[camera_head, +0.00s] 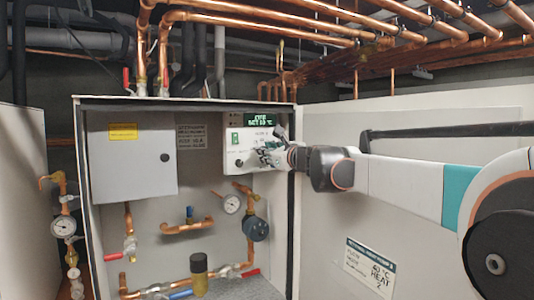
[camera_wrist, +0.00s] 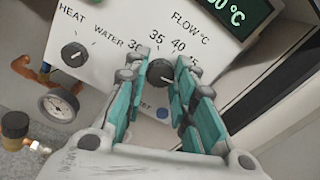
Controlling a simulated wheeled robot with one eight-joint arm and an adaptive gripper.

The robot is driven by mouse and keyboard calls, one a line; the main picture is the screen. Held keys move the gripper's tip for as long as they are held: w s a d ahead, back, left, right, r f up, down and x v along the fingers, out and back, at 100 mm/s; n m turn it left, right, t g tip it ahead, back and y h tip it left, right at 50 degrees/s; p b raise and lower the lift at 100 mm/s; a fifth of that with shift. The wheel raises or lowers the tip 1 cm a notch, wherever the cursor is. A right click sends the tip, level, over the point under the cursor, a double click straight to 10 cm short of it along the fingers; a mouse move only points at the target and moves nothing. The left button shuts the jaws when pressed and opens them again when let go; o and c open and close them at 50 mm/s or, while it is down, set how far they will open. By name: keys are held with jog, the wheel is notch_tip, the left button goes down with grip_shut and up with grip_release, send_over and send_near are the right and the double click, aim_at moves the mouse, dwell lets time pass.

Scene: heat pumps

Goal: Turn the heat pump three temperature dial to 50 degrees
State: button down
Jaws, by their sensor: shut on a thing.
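The white control panel (camera_head: 233,152) is inside an open cabinet in the head view. In the wrist view the dark, round FLOW °C dial (camera_wrist: 160,73) sits on this panel, with 35 and 40 readable above it and other numbers partly covered. My gripper (camera_wrist: 157,70) has its teal fingers closed around this dial, one on each side. In the head view my gripper (camera_head: 272,155) is at the panel's right side and hides the dial. The dial's exact setting is hard to read. A green-lit display (camera_head: 264,120) is above; its digits are blurred or cut off.
A HEAT/WATER knob (camera_wrist: 72,54) is left of the dial. A grey box (camera_head: 130,160) stands left of the panel. A gauge (camera_head: 231,204) and copper pipes lie below. The open door (camera_head: 420,220) is at right, behind my arm.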

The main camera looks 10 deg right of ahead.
jog(key=shift+f, duration=0.2)
dwell(0.3)
jog(key=c, duration=1.3)
grip_release()
jog(key=shift+r, duration=0.1)
jog(key=shift+s, duration=0.1)
jog(key=v, duration=1.2)
